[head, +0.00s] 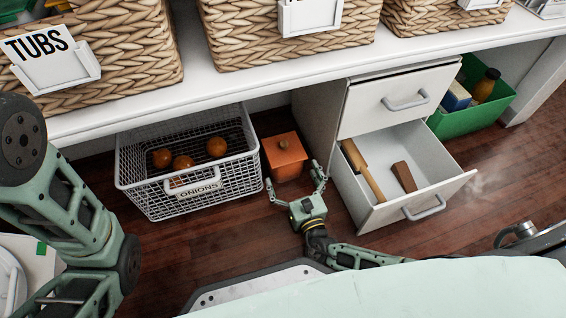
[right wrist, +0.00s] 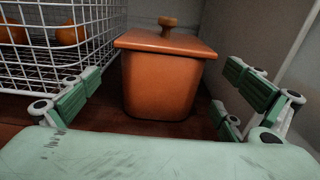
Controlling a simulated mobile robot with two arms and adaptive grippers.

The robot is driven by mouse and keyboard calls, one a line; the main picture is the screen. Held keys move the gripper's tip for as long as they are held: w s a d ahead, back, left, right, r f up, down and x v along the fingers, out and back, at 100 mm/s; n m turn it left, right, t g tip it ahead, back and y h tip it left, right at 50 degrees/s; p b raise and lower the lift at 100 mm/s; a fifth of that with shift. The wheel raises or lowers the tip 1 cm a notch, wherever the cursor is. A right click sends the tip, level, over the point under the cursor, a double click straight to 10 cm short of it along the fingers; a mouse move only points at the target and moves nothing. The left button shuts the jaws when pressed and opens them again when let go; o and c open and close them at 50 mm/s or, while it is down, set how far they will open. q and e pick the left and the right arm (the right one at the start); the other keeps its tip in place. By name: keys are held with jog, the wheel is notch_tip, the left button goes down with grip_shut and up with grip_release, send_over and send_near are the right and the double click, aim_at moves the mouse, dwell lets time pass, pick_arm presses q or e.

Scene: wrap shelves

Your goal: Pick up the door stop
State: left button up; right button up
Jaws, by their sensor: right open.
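The door stop (head: 404,177) looks like a brown wooden wedge. It lies inside the open lower drawer (head: 378,217), right of a wooden rolling-pin-like tool (head: 362,170). My right gripper (head: 294,181) is open and low over the floor, left of the drawer and apart from the wedge. Its fingers point at an orange lidded canister (head: 285,156), which also stands ahead between the spread fingers in the right wrist view (right wrist: 160,85). Nothing is held. The wedge is not seen in the right wrist view. Of my left arm only links show at the left; its gripper is out of view.
A white wire basket (head: 188,202) of onions stands left of the canister. The drawer cabinet (head: 322,118) stands right of it, its upper drawer (head: 395,100) slightly out. A green bin (head: 475,115) is further right. The shelf (head: 270,80) with wicker baskets overhangs. Floor before the drawer is clear.

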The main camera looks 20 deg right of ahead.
aim_at(286, 157)
jog(key=w+b, duration=0.1)
jog(key=w, duration=0.1)
jog(key=w+b, duration=0.1)
jog(key=w, duration=0.1)
jog(key=w+b, duration=0.1)
jog(key=w, duration=0.1)
jog(key=shift+d+r, duration=0.15)
jog(key=shift+r, duration=0.2)
jog(key=shift+c, duration=0.5)
jog(key=c, duration=1.4)
jog(key=shift+w+r, duration=0.1)
jog(key=shift+r, duration=0.05)
jog(key=shift+c, duration=0.3)
